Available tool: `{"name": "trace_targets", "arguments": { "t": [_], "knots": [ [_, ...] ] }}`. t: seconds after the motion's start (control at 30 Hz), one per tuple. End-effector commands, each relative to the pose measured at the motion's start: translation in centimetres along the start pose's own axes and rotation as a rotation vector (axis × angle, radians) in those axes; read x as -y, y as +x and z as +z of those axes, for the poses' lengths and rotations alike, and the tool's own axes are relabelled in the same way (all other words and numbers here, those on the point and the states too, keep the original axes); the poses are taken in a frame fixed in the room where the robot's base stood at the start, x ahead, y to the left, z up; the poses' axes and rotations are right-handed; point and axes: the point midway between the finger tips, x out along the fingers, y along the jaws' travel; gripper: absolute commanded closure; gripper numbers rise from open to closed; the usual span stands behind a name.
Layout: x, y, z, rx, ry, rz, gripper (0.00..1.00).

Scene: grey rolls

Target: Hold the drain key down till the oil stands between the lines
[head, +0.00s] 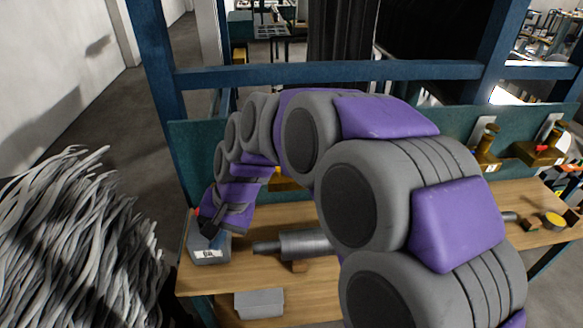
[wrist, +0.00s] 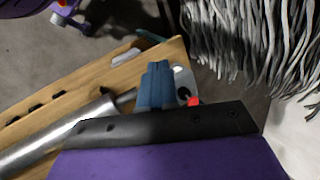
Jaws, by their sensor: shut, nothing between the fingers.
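My gripper (head: 213,237) is at the left end of the wooden bench, low over a grey box (head: 210,256) with a white label. In the wrist view its blue fingers (wrist: 157,68) are together and empty. A small red piece (wrist: 193,101) shows just right of the fingers, partly behind the dark gripper body. A black round spot (wrist: 183,92) on a pale surface lies beside it. I cannot tell whether the fingers touch the box or a key. No oil level or lines can be made out in either view.
A metal roll (head: 305,243) lies on the bench right of the box. A grey block (head: 259,303) is at the front. Brass fittings (head: 541,150) stand at the right. A heap of grey strands (head: 75,240) is at the left. A blue frame bar (head: 330,72) crosses behind.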

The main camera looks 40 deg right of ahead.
Motion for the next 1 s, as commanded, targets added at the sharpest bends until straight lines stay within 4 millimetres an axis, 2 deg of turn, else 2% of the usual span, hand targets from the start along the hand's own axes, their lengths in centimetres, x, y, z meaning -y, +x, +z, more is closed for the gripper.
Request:
{"name": "trace_targets", "arguments": {
  "t": [0.03, 0.2, 0.37, 0.5, 0.57, 0.7, 0.9, 1.0],
  "knots": [
    [0.6, -0.4, -2.0, -0.007, 0.067, -0.033, 1.00],
    [1.7, -1.8, -8.9, -0.054, 0.294, -0.156, 1.00],
    [1.0, -3.3, -15.7, -0.098, 0.519, -0.269, 1.00],
    [-0.9, -4.7, -21.6, -0.139, 0.713, -0.364, 1.00],
    [-2.0, -5.0, -23.9, -0.152, 0.796, -0.399, 1.00],
    [-5.4, -6.4, -29.1, -0.197, 0.978, -0.485, 1.00],
    [-10.2, -7.7, -34.2, -0.247, 1.178, -0.576, 1.00],
    [-11.8, -8.2, -35.5, -0.264, 1.240, -0.605, 1.00]
  ]
}}
